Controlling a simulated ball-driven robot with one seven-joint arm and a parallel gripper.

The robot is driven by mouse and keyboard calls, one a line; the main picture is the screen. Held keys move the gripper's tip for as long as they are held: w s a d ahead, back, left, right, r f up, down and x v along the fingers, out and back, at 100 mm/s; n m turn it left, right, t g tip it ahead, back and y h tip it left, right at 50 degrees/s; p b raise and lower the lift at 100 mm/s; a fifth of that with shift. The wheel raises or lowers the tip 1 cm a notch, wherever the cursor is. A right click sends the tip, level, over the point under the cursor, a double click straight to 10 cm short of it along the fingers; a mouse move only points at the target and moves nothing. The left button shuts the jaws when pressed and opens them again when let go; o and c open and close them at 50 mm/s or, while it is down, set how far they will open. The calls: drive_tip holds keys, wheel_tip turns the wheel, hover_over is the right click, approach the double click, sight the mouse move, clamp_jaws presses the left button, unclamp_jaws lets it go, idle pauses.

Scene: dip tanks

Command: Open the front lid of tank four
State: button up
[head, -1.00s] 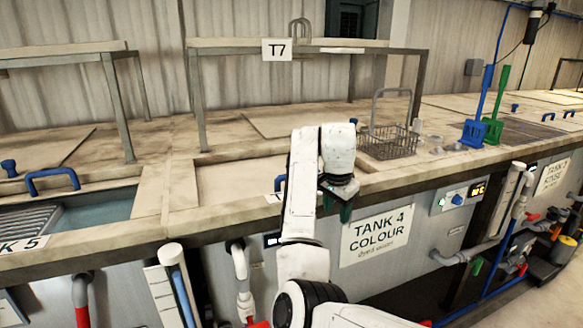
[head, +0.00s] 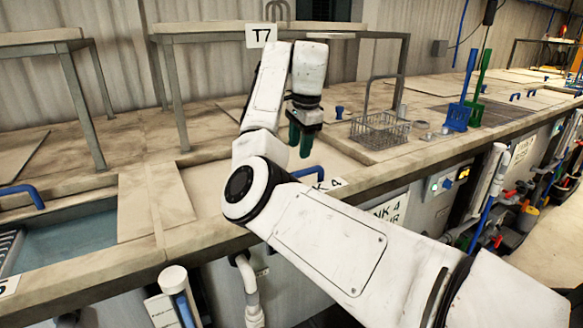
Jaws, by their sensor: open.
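The front lid of tank four (head: 206,190) is a flat beige panel set in the worktop, lying flat and closed. My arm hides much of its middle. A blue bar handle (head: 309,172) shows at its front edge, partly behind my arm, beside a small white "4" plate (head: 330,184). The "Tank 4 Colour" sign (head: 392,212) on the tank front is mostly covered by my arm. My gripper (head: 300,142) has dark green fingers pointing down. It is open and empty, above the lid and behind the handle in the picture, apart from the handle.
A wire basket (head: 379,130) and a blue knob (head: 339,112) stand right of my gripper. An open tank (head: 75,235) with a blue handle (head: 22,194) lies left. Blue (head: 457,116) and green (head: 477,113) paddles stand farther right.

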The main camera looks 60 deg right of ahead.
sight(296, 173)
drive_tip(key=f, duration=0.2)
drive_tip(key=w+f, duration=0.1)
drive_tip(key=f, duration=0.2)
drive_tip(key=d+f+p, duration=0.1)
drive_tip(key=f, duration=0.2)
drive_tip(key=shift+w+f, duration=0.25)
drive_tip(key=shift+w, duration=0.05)
clamp_jaws()
